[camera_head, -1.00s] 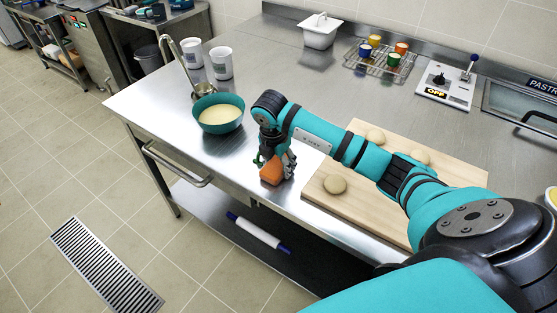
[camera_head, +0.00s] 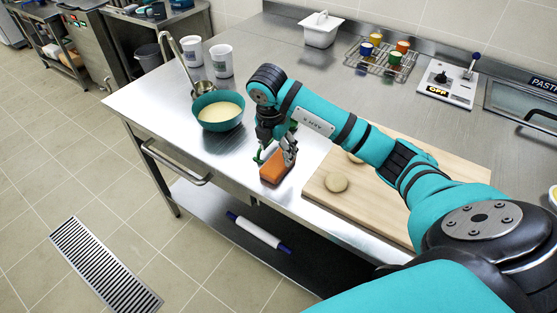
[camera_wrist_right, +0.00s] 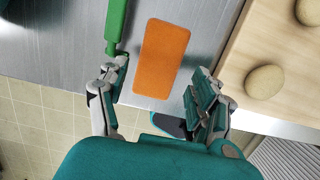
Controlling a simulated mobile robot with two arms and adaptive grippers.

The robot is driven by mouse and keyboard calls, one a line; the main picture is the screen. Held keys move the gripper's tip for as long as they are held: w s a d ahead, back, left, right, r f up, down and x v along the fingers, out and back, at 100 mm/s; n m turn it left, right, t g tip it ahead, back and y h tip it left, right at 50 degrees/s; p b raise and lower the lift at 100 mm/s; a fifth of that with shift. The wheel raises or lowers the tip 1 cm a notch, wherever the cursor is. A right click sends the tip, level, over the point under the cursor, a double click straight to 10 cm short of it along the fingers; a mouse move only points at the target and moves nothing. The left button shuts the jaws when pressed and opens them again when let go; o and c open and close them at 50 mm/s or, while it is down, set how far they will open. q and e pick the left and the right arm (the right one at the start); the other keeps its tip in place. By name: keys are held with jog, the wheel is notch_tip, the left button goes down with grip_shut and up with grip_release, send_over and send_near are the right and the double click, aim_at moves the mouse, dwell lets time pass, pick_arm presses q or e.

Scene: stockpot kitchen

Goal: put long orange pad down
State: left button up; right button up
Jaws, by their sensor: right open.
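The long orange pad (camera_head: 276,167) lies on the steel counter (camera_head: 232,156) near its front edge, left of the wooden board. It also shows in the right wrist view (camera_wrist_right: 161,58), flat on the steel. My right gripper (camera_head: 276,154) is open just above the pad. In the right wrist view its two fingers (camera_wrist_right: 160,88) stand apart on either side of the pad's near end, with gaps to it. A green handle-like thing (camera_wrist_right: 116,24) lies beside the left finger; whether they touch I cannot tell. My left gripper is not in view.
The wooden board (camera_head: 318,190) with dough balls (camera_head: 336,182) is close on the right. A teal bowl (camera_head: 219,111) with a ladle and two white cups stand further left. A rack (camera_head: 383,62) with small colored cups is at the back. The counter's front edge is near.

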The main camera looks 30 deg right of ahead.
aim_at(275, 165)
notch_tip(275, 165, up, 6)
jog(key=shift+s+a+r, duration=0.2)
jog(key=shift+s+a, duration=0.05)
jog(key=shift+a, duration=0.2)
jog(key=shift+f, duration=0.1)
